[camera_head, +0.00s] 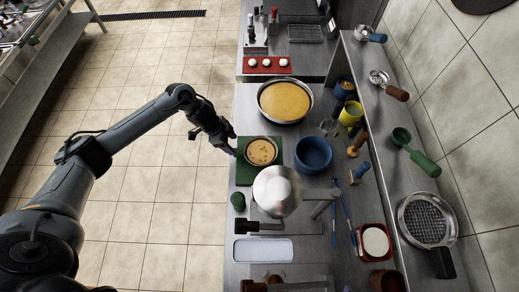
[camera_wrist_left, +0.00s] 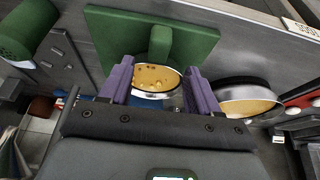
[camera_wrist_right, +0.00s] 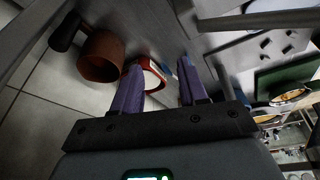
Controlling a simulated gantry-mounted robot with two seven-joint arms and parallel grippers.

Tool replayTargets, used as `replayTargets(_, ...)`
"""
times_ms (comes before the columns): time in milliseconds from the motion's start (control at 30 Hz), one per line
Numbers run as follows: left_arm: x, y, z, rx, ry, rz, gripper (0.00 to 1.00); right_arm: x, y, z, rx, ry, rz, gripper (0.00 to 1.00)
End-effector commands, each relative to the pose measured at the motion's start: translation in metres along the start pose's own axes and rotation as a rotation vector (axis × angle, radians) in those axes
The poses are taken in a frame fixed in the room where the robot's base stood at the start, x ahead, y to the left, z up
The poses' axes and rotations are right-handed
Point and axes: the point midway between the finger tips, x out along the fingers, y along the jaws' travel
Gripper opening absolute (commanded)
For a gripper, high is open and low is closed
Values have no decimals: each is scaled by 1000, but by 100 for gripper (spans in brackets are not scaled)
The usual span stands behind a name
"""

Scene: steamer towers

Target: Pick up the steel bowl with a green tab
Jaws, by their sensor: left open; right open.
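A small steel bowl (camera_head: 261,151) with tan, spotted contents sits on a green square board (camera_head: 244,176). In the left wrist view the bowl (camera_wrist_left: 158,93) shows between my fingers, with a green upright tab (camera_wrist_left: 160,44) behind its rim. My left gripper (camera_head: 231,150) is open, with its fingertips close to the bowl's left side in the head view. Whether they touch the bowl I cannot tell. My right gripper (camera_wrist_right: 158,85) is open and empty in its wrist view; I cannot make it out in the head view.
A larger pan (camera_head: 285,101) of yellow contents stands behind the bowl. A green knob (camera_head: 238,201) stands at the counter's left edge. The floor left of the counter is clear.

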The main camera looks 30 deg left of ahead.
Motion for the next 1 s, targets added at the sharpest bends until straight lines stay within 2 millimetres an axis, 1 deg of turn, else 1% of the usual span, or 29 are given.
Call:
replayTargets(33, 9, 1, 0, -1, 0, 3, 62, 1, 0, 2, 0, -3, 0, 43)
replayTargets(100, 17, 1, -1, -1, 1, 2, 62, 2, 0, 3, 0, -6, -1, 43)
replayTargets(200, 27, 0, -1, -1, 2, 1, 62, 2, 0, 3, 0, -6, 0, 43)
replayTargets(367, 34, 0, 0, 1, 0, 0, 62, 2, 0, 2, 0, -4, 0, 43)
replayTargets(467, 41, 1, -1, 0, 1, 1, 62, 1, 0, 1, 0, -2, 0, 43)
replayTargets(733, 75, 0, -1, 0, 1, -1, 62, 1, 0, 0, 0, 0, 1, 43)
replayTargets(833, 82, 0, -1, 2, 0, -2, 62, 1, 0, 0, 0, 1, 1, 43)
replayTargets(1000, 84, 0, 0, 2, -1, -2, 62, 1, 0, 0, 0, 1, 1, 43)
